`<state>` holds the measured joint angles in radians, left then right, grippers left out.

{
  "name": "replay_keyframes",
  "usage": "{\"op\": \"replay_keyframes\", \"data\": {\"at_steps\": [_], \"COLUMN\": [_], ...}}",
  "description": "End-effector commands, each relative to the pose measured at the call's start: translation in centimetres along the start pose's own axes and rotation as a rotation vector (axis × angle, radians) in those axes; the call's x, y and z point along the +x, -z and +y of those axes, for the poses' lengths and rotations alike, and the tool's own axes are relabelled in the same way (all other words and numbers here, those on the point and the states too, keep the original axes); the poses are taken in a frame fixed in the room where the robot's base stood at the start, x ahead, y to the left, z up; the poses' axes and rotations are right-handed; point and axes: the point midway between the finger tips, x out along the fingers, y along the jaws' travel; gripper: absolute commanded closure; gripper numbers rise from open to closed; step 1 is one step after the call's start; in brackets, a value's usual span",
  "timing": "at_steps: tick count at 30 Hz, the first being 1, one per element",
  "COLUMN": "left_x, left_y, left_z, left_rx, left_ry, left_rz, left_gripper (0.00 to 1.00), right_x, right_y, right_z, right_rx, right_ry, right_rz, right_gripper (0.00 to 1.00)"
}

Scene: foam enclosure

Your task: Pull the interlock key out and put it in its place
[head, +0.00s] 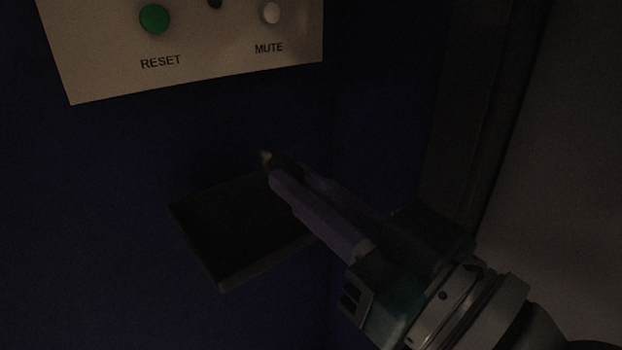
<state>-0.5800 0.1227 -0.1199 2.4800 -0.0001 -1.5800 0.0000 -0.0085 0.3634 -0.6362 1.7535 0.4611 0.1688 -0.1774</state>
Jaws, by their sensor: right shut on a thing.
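My right gripper (277,168) comes in from the lower right. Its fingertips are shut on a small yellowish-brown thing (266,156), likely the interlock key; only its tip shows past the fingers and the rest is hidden. The fingertips are over the back right part of a dark shallow tray (222,287) fixed to the dark blue wall. The tray looks empty where it shows; the fingers cover its right side. I cannot tell whether the key touches the tray. My left gripper is not in view.
A beige panel (205,60) is above the tray, with a green RESET button (155,18), a white MUTE button (271,13) and a dark round part (215,2) at the top edge. A dark upright post (470,110) and a grey surface are at the right. The light is dim.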

Motion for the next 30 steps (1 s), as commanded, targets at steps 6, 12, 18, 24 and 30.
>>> {"op": "replay_keyframes", "data": {"at_steps": [6,12,18,24,30], "left_x": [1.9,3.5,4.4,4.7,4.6], "left_y": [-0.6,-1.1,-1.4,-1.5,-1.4], "left_z": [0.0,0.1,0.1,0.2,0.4], "left_rx": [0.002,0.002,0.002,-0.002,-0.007], "left_ry": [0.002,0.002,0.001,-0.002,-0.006], "left_rz": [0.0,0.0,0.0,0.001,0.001], "left_gripper": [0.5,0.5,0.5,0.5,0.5], "right_x": [2.4,2.3,2.1,2.1,2.1], "right_y": [-1.0,-3.1,-4.3,-4.7,-4.7], "right_z": [0.0,0.0,0.0,0.0,0.0], "right_rx": [-0.001,0.0,0.0,-0.001,-0.001], "right_ry": [0.0,0.001,0.001,0.001,0.001], "right_rz": [0.004,-0.001,0.0,0.0,0.0], "right_gripper": [1.0,1.0,1.0,1.0,1.0]}}
